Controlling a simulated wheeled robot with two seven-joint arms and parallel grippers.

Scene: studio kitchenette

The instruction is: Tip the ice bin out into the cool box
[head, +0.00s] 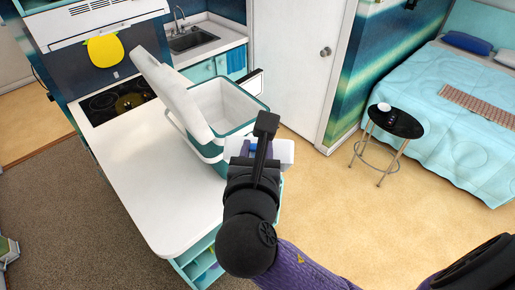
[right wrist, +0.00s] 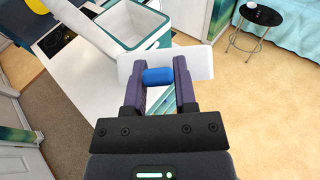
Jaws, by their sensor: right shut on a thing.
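The cool box (head: 236,97) is a white and teal box with its pale lid (head: 172,92) standing open, on the white counter. It also shows at the top of the right wrist view (right wrist: 130,22). My right gripper (head: 258,152) is shut on the blue handle (right wrist: 158,77) of the ice bin (right wrist: 201,62), a white bin beyond the fingers. In the head view the bin (head: 285,153) is largely hidden by my gripper, just in front of the box's near right corner. Its contents cannot be seen. My left gripper is out of view.
The white counter (head: 165,180) is bare in front of the cool box. A hob (head: 115,101) and a sink (head: 193,40) lie behind. A round black side table (head: 396,121) stands right, by the bed (head: 440,105). Open floor (head: 340,215) lies between.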

